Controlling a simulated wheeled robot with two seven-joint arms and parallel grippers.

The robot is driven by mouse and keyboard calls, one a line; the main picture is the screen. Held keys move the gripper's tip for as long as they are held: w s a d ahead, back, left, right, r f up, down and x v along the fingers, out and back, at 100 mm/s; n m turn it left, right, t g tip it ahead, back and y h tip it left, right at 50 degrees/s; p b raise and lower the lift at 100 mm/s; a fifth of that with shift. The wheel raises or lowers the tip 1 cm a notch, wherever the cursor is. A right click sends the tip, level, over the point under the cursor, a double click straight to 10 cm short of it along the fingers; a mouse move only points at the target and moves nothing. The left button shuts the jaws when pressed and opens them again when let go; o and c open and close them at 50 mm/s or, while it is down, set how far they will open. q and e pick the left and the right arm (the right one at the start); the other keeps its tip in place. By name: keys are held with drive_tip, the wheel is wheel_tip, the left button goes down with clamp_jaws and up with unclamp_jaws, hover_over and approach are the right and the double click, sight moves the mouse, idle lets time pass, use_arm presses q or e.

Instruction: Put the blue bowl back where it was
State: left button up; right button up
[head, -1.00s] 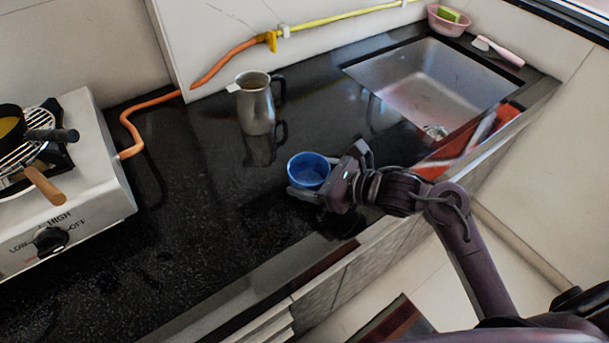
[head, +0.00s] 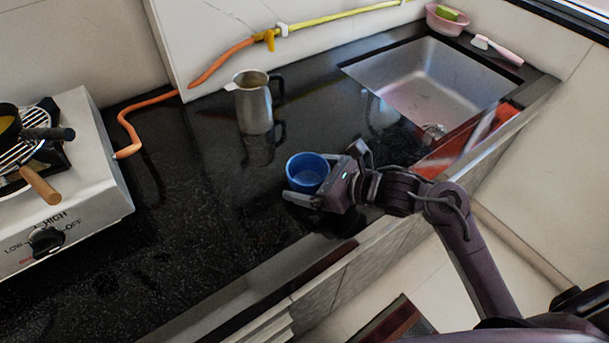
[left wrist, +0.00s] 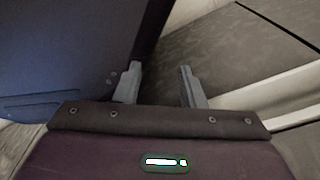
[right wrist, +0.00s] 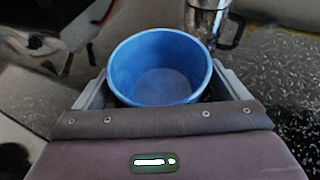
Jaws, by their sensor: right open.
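The blue bowl (head: 307,172) stands upright and empty on the black counter, near its front edge. My right gripper (head: 322,176) is open around it, one finger on each side. In the right wrist view the bowl (right wrist: 160,68) fills the space between the fingers; contact with them cannot be made out. My left gripper (left wrist: 158,88) shows only in the left wrist view, its two fingers apart with nothing between them.
A steel pitcher (head: 253,103) stands behind the bowl. A stove (head: 66,185) with a pan is at the left. A sink (head: 432,85) lies at the right, with a pink bowl (head: 446,19) behind it. Counter left of the bowl is clear.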

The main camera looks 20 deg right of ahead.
drive_tip(key=shift+r+p, duration=0.25)
drive_tip(key=shift+p, duration=0.15)
drive_tip(key=b+v, duration=0.1)
drive_tip(key=v, duration=1)
drive_tip(key=shift+f, duration=0.1)
drive_tip(key=shift+s+d+r, duration=0.25)
drive_tip(key=shift+s+r, duration=0.05)
drive_tip(key=shift+s, duration=0.05)
use_arm(q)
drive_tip(key=shift+w, duration=0.4)
drive_tip(key=shift+d, duration=0.25)
